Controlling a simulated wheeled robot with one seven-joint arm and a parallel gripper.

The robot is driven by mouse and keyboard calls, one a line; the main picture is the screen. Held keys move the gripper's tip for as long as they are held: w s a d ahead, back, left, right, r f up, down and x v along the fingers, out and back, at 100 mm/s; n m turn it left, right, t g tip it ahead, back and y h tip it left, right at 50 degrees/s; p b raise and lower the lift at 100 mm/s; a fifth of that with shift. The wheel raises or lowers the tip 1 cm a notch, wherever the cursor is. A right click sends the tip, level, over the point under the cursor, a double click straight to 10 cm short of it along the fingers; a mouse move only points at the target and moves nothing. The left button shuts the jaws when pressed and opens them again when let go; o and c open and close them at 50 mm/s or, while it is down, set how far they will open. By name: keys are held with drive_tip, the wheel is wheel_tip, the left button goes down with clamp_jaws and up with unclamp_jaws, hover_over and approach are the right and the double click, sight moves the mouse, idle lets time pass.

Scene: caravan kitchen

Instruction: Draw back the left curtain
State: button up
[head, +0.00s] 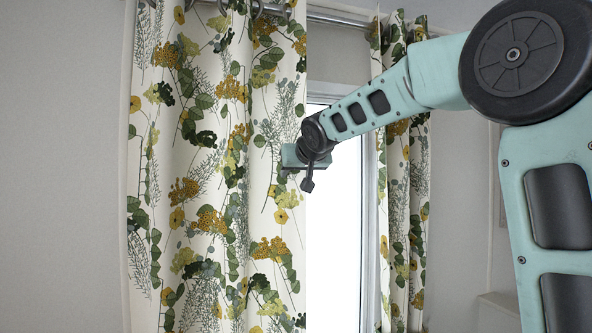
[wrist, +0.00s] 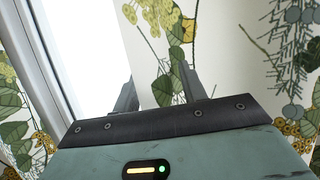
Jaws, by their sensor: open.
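The left curtain (head: 215,170), white with green leaves and yellow flowers, hangs from a rod by rings and covers the left part of the window. My gripper (head: 296,177) is at its right edge, about mid-height in the head view. In the wrist view my gripper (wrist: 158,86) is open, its two dark fingers apart. The left curtain's edge (wrist: 160,55) shows between the fingers in that view. I cannot tell whether the fingers touch the cloth or how deep it lies between them.
The right curtain (head: 405,200) is bunched at the right of the window (head: 335,230), partly behind my arm. A metal curtain rod (head: 340,18) runs along the top. Bright bare window shows between the curtains. Plain wall (head: 65,150) is free at the left.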

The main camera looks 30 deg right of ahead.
clamp_jaws()
drive_tip(key=shift+a+f, duration=0.1)
drive_tip(key=shift+a, duration=0.05)
drive_tip(key=shift+w+a+b, duration=0.1)
drive_tip(key=shift+a+b, duration=0.1)
drive_tip(key=shift+b, duration=0.3)
drive_tip(key=w+a+b, duration=0.2)
drive_tip(key=a+b, duration=0.2)
drive_tip(key=a, duration=0.5)
drive_tip(key=w+a+b, duration=0.3)
drive_tip(key=a+b, duration=0.1)
drive_tip(key=a, duration=0.5)
drive_tip(key=shift+w+a, duration=0.1)
unclamp_jaws()
